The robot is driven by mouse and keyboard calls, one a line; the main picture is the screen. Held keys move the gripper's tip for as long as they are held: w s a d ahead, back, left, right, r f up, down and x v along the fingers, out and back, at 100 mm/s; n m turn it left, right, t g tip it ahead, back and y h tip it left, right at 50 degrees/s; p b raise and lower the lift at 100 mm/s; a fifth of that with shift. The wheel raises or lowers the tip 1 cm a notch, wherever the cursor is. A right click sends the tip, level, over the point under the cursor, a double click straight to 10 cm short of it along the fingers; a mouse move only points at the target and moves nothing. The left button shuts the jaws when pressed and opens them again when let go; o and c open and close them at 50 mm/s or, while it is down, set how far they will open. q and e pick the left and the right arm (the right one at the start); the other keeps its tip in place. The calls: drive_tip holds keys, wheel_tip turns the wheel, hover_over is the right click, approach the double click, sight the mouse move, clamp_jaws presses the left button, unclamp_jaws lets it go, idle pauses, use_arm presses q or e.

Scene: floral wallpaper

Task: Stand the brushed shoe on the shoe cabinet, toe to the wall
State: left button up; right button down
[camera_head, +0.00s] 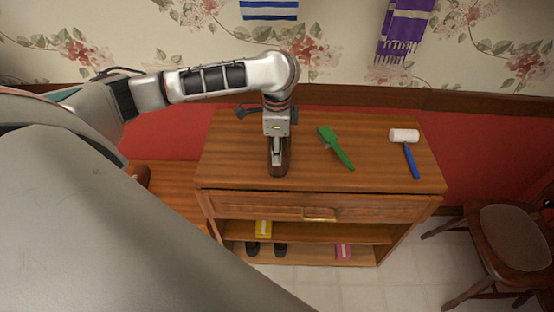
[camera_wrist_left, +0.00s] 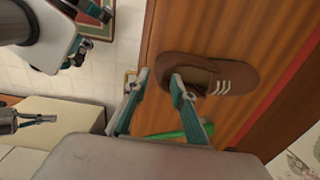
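The brown shoe (camera_head: 278,170) stands on top of the wooden shoe cabinet (camera_head: 230,150), left of its middle. In the left wrist view the shoe (camera_wrist_left: 236,72) shows white laces, and its toe points right, towards the red wall strip. My left gripper (camera_head: 278,149) is low over the shoe's heel end. In the left wrist view its two fingers (camera_wrist_left: 160,77) are apart, one at the shoe's opening and one outside the heel; I see a gap and no clear grip.
A green brush (camera_head: 335,146) and a white-headed tool with a blue handle (camera_head: 409,152) lie on the cabinet top to the right. A low bench with a brown item (camera_head: 142,175) is at left. A chair (camera_head: 508,240) stands at right. Shelves below hold shoes and boxes.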

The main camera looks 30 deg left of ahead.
use_arm(q)
wheel_tip(320, 180, up, 7)
drive_tip(key=shift+r, duration=0.1)
drive_tip(key=s+d+f+n+t+h, duration=0.15)
drive_tip(key=d+f+h, duration=0.25)
drive_tip(key=d+f, duration=0.6)
drive_tip(key=d+f+n+t+h, duration=0.25)
drive_tip(key=d+f, duration=0.55)
drive_tip(key=d, duration=0.4)
drive_tip(key=s+a+f+n+t+y, duration=0.3)
drive_tip(key=s+a+f+t, duration=0.3)
drive_tip(key=s+a+f, duration=0.5)
drive_tip(key=s+a+y, duration=0.1)
drive_tip(key=s+a, duration=0.1)
drive_tip(key=s, duration=0.1)
drive_tip(key=shift+s+f+n, duration=0.2)
drive_tip(key=shift+s+n, duration=0.1)
drive_tip(key=shift+s, duration=0.1)
